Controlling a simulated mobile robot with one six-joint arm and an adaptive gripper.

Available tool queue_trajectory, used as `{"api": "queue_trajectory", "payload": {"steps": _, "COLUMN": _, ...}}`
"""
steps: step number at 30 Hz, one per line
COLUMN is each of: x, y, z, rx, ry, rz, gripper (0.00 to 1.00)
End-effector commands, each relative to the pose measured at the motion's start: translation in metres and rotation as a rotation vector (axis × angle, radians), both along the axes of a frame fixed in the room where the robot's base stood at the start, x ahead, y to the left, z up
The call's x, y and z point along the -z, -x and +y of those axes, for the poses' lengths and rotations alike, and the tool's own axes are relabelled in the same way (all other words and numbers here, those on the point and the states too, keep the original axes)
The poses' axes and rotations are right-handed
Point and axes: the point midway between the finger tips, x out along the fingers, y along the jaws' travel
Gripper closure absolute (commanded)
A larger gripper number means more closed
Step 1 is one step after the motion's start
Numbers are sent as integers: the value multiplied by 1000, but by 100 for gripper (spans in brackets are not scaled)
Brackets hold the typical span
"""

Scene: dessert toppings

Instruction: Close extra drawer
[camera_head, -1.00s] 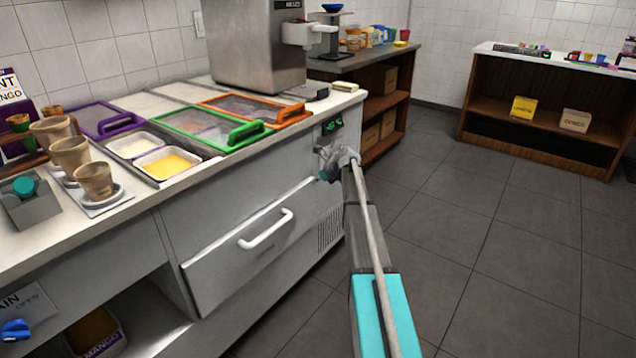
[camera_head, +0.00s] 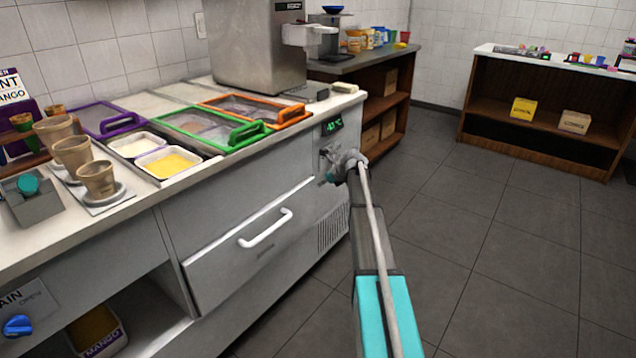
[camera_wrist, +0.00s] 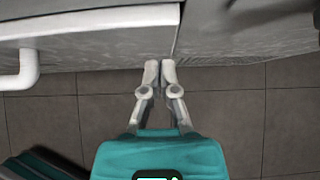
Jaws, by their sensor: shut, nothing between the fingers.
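The drawer (camera_head: 225,262) is a white front panel low in the white counter cabinet, with a white bar handle (camera_head: 265,229). Contact cannot be told. In the head view my gripper (camera_head: 328,172) is at the cabinet's right end, partly hidden by my wrist.
Green (camera_head: 245,134) and orange (camera_head: 290,116) lidded bins, open trays and cups (camera_head: 97,178) stand on the counter. A green-lit display (camera_head: 332,127) is on the cabinet above my gripper. A wooden shelf unit (camera_head: 540,142) stands at the back right. The floor to the right is clear.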

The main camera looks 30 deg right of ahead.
Motion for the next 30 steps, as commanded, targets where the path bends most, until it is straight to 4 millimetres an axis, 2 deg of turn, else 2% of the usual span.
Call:
{"api": "queue_trajectory", "payload": {"steps": 1, "x": 0, "y": 8, "z": -3, "rx": 0, "ry": 1, "rz": 2, "gripper": 100}}
{"api": "queue_trajectory", "payload": {"steps": 3, "x": -11, "y": 13, "z": -6, "rx": 0, "ry": 2, "rz": 1, "gripper": 100}}
{"api": "queue_trajectory", "payload": {"steps": 18, "x": -53, "y": 51, "z": -24, "rx": -1, "ry": 4, "rz": 4, "gripper": 100}}
{"api": "queue_trajectory", "payload": {"steps": 30, "x": -70, "y": 69, "z": -33, "rx": -3, "ry": 2, "rz": 4, "gripper": 100}}
